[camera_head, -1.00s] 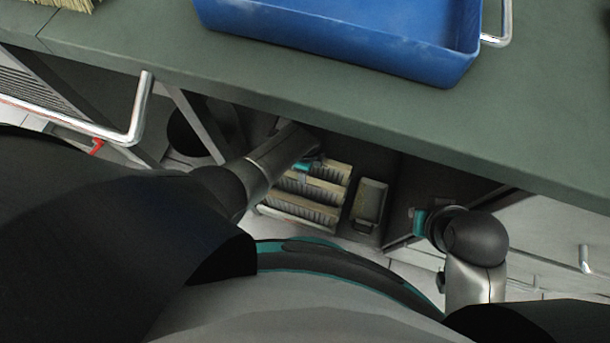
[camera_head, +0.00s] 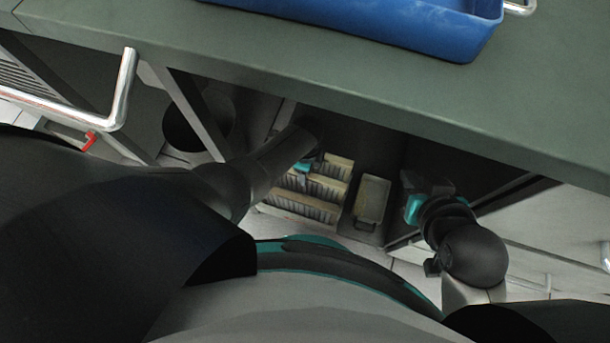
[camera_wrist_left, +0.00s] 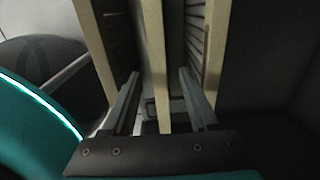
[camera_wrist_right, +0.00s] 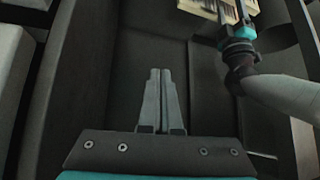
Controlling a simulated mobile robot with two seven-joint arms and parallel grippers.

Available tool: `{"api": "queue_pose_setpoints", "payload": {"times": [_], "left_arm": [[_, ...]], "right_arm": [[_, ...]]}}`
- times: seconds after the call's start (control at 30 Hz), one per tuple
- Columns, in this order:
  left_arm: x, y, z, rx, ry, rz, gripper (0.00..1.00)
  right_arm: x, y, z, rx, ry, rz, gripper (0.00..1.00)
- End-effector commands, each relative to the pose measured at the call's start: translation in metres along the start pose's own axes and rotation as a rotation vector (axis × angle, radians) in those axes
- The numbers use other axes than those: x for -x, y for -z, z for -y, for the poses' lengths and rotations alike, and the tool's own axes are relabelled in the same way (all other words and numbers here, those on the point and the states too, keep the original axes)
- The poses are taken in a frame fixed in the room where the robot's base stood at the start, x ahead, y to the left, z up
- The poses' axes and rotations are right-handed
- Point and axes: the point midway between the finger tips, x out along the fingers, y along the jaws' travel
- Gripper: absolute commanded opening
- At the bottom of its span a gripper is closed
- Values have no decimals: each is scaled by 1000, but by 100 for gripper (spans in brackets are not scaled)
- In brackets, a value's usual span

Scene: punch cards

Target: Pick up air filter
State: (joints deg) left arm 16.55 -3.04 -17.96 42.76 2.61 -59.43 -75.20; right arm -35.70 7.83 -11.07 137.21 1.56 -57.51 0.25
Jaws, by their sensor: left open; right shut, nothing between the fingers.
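Several pale-framed pleated filter panels (camera_head: 303,207) stand in a row under the bench in the head view. They also show at the top of the right wrist view (camera_wrist_right: 208,9). My left gripper (camera_wrist_left: 158,74) is open at the panels. In the left wrist view, its fingers lie on either side of the cream edge of the middle panel (camera_wrist_left: 154,45), apart from it as far as I can see. In the head view its tips are hidden by the arm and panels. My right gripper (camera_wrist_right: 160,72) is shut and empty, right of the panels, over a dark surface.
A small box with pale contents (camera_head: 372,199) stands right of the panels. The green bench top (camera_head: 300,70) overhangs this space and carries a blue bin (camera_head: 380,25). A metal handle (camera_head: 122,95) juts out at the left, near a round dark bin (camera_head: 195,128).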

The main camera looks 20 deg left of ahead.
Motion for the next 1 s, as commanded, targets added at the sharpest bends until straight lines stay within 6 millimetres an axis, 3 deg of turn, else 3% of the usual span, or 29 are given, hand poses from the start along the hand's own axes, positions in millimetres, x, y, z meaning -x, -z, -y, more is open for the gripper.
{"api": "queue_pose_setpoints", "payload": {"times": [0.5, 1.0], "left_arm": [[-20, -2, -1, -1, -1, 0, 60], [-38, -3, -1, 0, -1, 0, 60]], "right_arm": [[-15, 19, 30, -18, 82, -281, 0], [-9, 33, 54, -66, 151, -554, 0]]}}
